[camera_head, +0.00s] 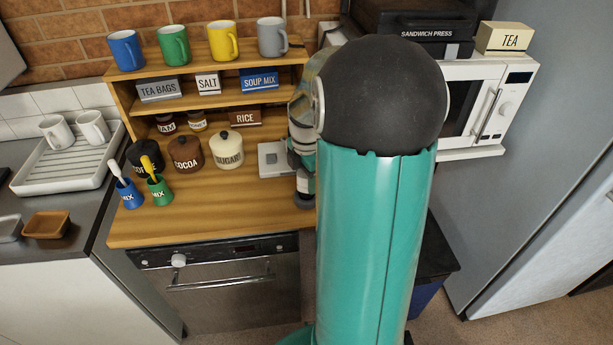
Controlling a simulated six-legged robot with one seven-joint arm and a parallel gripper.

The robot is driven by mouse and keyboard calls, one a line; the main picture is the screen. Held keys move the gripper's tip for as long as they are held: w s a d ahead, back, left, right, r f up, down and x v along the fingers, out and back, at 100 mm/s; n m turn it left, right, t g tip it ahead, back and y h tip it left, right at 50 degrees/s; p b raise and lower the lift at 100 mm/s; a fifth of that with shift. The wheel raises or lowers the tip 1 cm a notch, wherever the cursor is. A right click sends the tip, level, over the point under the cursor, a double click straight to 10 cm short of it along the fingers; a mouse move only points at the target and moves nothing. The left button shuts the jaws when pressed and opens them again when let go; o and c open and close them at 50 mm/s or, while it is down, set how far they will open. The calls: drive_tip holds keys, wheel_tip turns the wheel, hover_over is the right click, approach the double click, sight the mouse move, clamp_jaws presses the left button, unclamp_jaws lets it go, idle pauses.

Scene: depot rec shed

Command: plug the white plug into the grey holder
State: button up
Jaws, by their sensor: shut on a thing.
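My own arm fills the middle of the head view and hides what lies behind it. Only part of its wrist shows at its left edge, and my gripper's fingers are hidden. I cannot make out the white plug anywhere. A pale grey, squarish piece (272,159) sits on the wooden counter, just left of my wrist. It may be the grey holder, but it is partly covered and too small to be sure.
The wooden counter (215,225) holds a cocoa jar (185,152), a sugar jar (227,149) and a green cup (159,190). A shelf above carries mugs. A white microwave (510,85) stands right of my arm. The counter's front strip is clear.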

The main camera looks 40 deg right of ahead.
drive_tip(key=shift+f, duration=0.9)
drive_tip(key=o, duration=1.1)
drive_tip(key=shift+c, duration=0.2)
wheel_tip(320, 180, up, 14)
drive_tip(key=shift+f, duration=0.1)
